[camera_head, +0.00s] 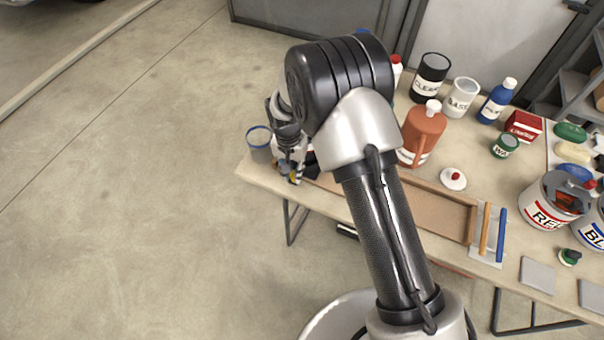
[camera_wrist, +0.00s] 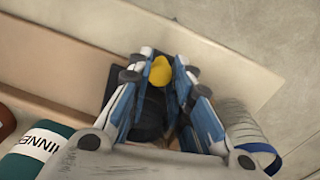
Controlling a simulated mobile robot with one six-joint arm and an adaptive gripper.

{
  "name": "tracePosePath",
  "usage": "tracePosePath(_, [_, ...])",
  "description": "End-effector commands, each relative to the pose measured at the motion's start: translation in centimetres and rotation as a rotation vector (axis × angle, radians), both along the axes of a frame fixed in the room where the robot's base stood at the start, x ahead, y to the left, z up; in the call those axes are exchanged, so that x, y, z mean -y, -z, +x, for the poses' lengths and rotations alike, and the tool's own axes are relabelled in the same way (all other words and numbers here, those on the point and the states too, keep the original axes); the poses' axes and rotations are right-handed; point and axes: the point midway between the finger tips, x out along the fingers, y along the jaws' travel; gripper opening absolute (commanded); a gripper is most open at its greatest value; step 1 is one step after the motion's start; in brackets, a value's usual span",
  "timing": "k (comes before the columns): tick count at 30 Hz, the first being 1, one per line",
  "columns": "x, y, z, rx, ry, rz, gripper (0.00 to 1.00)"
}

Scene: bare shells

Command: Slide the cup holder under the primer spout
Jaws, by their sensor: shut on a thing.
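My gripper (camera_head: 291,168) is at the left end of the table, low over its top. In the wrist view my gripper (camera_wrist: 163,66) has its two blue-padded fingers closed around a small yellow knob (camera_wrist: 160,72). Below the knob is a black piece (camera_wrist: 150,112), which may be the cup holder; the fingers and palm hide much of it. I cannot make out the primer spout.
A shallow wooden tray (camera_head: 455,213) lies along the table's front. An orange jug (camera_head: 421,136) stands behind it. A green thinner can (camera_wrist: 40,148) is at lower left in the wrist view. Several cans and bottles crowd the back. The table's left edge is close to the gripper.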

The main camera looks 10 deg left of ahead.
Motion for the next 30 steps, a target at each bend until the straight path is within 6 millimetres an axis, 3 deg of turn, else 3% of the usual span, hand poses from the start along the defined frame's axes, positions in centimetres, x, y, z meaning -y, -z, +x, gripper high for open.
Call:
tracePosePath(20, [-1.4,0.0,0.4,0.004,0.000,0.005,0.00])
tracePosePath(21, [-1.5,0.0,0.5,0.004,0.000,0.005,0.21])
tracePosePath(30, [-1.3,0.0,0.4,0.003,0.000,0.003,0.41])
